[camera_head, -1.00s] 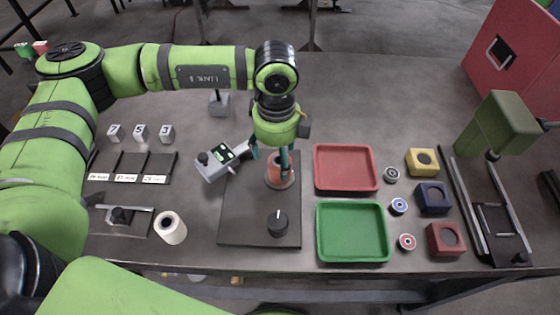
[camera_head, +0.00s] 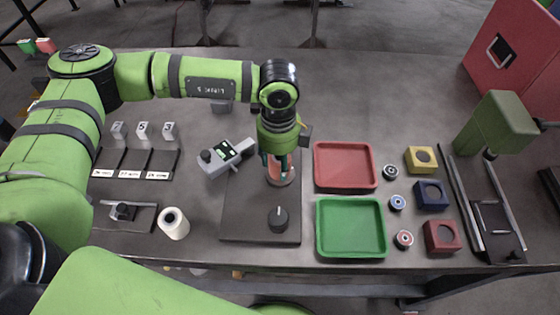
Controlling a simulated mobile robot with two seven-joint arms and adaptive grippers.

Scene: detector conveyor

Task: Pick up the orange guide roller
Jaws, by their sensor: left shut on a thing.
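The orange guide roller (camera_head: 281,175) stands upright at the back of the dark base plate (camera_head: 247,226). My left gripper (camera_head: 278,170) points down over it, with its teal fingers closed on the roller's sides. The gripper body and fingers hide the roller's top and part of its sides. The roller still appears to be at the plate; I cannot tell whether it is lifted at all. My right gripper is not in view.
A black knob (camera_head: 277,217) is on the same plate. A grey measuring device (camera_head: 226,157) lies left of it. A red tray (camera_head: 345,183) and a green tray (camera_head: 351,254) sit to the right, with bearings and coloured blocks beyond. A white roll (camera_head: 173,223) stands left.

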